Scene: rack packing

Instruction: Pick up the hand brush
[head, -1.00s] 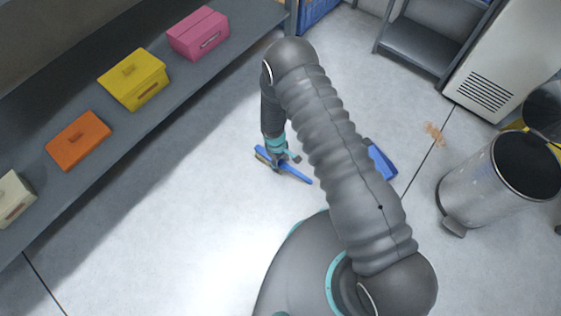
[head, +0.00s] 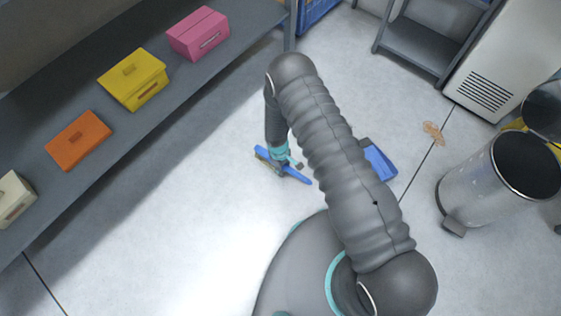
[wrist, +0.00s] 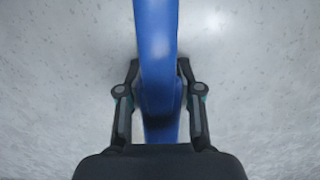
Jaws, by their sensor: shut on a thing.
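The blue hand brush (head: 297,174) is on or just above the pale floor, near the middle of the head view. My gripper (head: 282,160) is over it and shut on it. In the wrist view the brush (wrist: 157,50) runs upright through the picture as a blue bar. The fingers of my gripper (wrist: 159,95) stand one on each side of it. The bristles are mostly hidden, and I cannot tell whether the brush touches the floor.
A blue dustpan (head: 379,162) lies on the floor, partly behind my arm. A grey shelf (head: 105,160) with several coloured boxes stands at left. A metal pedal bin (head: 468,185) stands at right, near a brown spill (head: 433,133). The floor left of the brush is clear.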

